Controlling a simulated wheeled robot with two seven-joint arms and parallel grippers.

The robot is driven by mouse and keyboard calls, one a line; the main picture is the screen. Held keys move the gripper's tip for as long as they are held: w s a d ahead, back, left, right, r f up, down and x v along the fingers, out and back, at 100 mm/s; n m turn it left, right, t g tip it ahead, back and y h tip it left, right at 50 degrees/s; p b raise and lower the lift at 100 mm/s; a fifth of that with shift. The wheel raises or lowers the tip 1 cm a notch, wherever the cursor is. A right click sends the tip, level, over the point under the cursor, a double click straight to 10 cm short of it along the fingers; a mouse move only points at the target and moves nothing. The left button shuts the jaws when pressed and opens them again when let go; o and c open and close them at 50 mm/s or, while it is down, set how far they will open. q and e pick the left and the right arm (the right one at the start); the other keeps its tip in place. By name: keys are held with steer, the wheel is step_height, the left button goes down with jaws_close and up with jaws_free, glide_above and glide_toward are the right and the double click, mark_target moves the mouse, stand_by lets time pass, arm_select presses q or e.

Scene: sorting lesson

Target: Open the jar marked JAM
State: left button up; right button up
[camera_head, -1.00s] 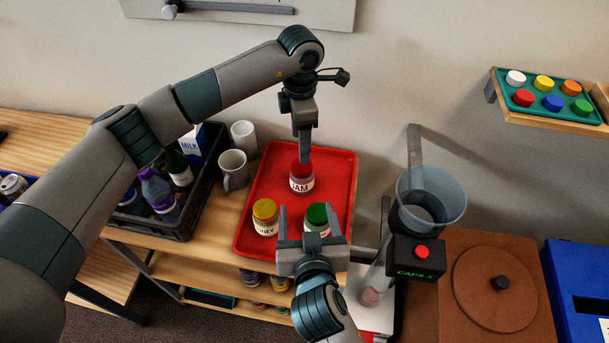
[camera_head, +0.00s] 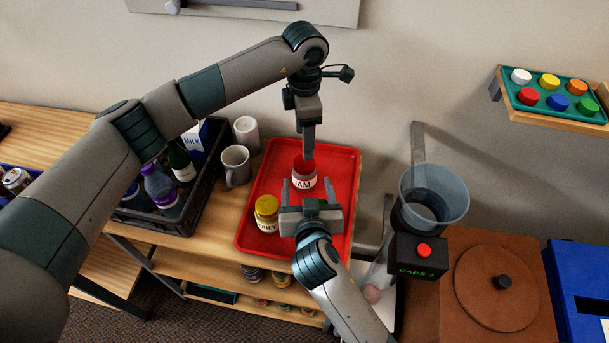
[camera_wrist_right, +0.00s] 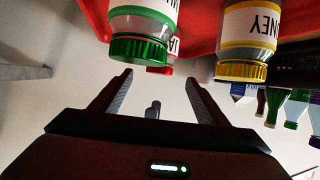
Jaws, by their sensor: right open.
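The JAM jar (camera_head: 304,183) stands upright on the red tray (camera_head: 346,165), with its red lid (camera_head: 299,162) on top. My left gripper (camera_head: 308,155) points down at this lid from above. I see its fingers edge-on, so I cannot tell whether they grip the lid. My right gripper (camera_head: 312,183) is open and empty, its fingers pointing toward the JAM jar from the front. In the right wrist view, the JAM jar's red lid (camera_wrist_right: 160,70) is mostly hidden behind a green-lidded jar (camera_wrist_right: 140,48), above the open fingers.
A yellow-lidded honey jar (camera_head: 267,212) stands on the tray's left; the green-lidded jar is hidden in the head view. White mugs (camera_head: 236,166) and a dark bottle crate (camera_head: 187,217) stand left. A clear funnel machine (camera_head: 432,195) stands right.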

mark_target(305, 173)
steer(key=x, duration=0.8)
steer(key=shift+w, duration=0.15)
steer(key=shift+c, duration=0.6)
jaws_close()
arm_select(q)
steer(key=shift+m, duration=2.2)
arm_select(e)
steer(key=shift+f, duration=0.1)
arm_select(q)
steer(key=shift+f, duration=0.15)
steer(key=shift+f, duration=3.9)
arm_select(e)
steer(key=shift+f, duration=0.1)
